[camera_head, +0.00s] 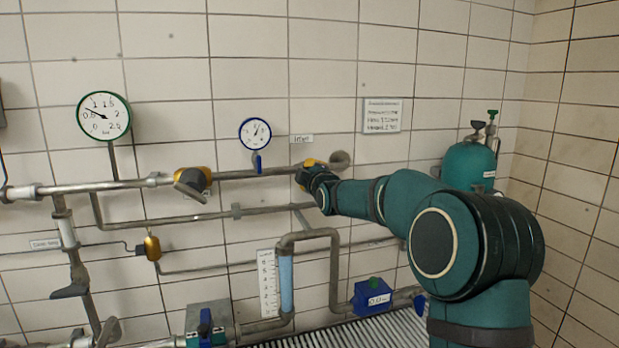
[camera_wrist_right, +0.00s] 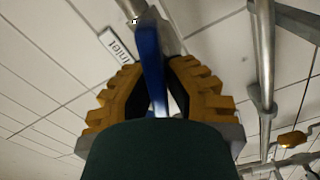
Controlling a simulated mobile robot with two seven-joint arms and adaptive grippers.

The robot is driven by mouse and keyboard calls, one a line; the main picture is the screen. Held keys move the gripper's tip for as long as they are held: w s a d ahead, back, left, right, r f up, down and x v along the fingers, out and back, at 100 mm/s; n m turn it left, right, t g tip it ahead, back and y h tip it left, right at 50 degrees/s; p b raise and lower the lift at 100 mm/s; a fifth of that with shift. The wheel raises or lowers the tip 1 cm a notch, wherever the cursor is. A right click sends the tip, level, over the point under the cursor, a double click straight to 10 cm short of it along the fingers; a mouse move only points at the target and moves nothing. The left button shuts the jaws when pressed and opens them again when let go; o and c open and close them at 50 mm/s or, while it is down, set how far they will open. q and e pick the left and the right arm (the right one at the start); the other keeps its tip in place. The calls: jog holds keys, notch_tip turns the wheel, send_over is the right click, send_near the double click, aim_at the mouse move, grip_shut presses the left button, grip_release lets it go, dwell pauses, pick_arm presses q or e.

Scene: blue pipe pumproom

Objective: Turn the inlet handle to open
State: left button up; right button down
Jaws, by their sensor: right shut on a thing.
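The inlet handle (camera_wrist_right: 153,62) is a blue lever that shows in the right wrist view. It runs from a grey fitting at the top down between my gripper's fingers. My right gripper (camera_head: 312,168) is at the upper pipe, just below the inlet label (camera_head: 302,139). In the right wrist view the yellow, ridged fingers of the right gripper (camera_wrist_right: 158,88) are shut on the blue handle, one on each side. The inlet label (camera_wrist_right: 119,45) also shows there, left of the handle. In the head view my gripper hides the handle. My left gripper is not in view.
A green-rimmed gauge (camera_head: 104,116) and a blue-rimmed gauge (camera_head: 255,134) stand above the pipes. A yellow valve (camera_head: 193,182) sits on the upper pipe. A sign (camera_head: 382,115) is on the wall. Teal gas cylinder (camera_head: 467,166) stands at the right. More pipes run below.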

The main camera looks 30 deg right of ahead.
jog(key=n+b, duration=0.2)
jog(key=n, duration=0.1)
jog(key=shift+f, duration=0.15)
jog(key=shift+n+b, duration=0.45)
jog(key=shift+n, duration=0.25)
jog(key=c, duration=1)
grip_release()
jog(key=shift+f, duration=0.1)
jog(key=shift+s, duration=0.1)
jog(key=v, duration=1.1)
jog(key=shift+s+a, duration=0.2)
jog(key=shift+s, duration=0.2)
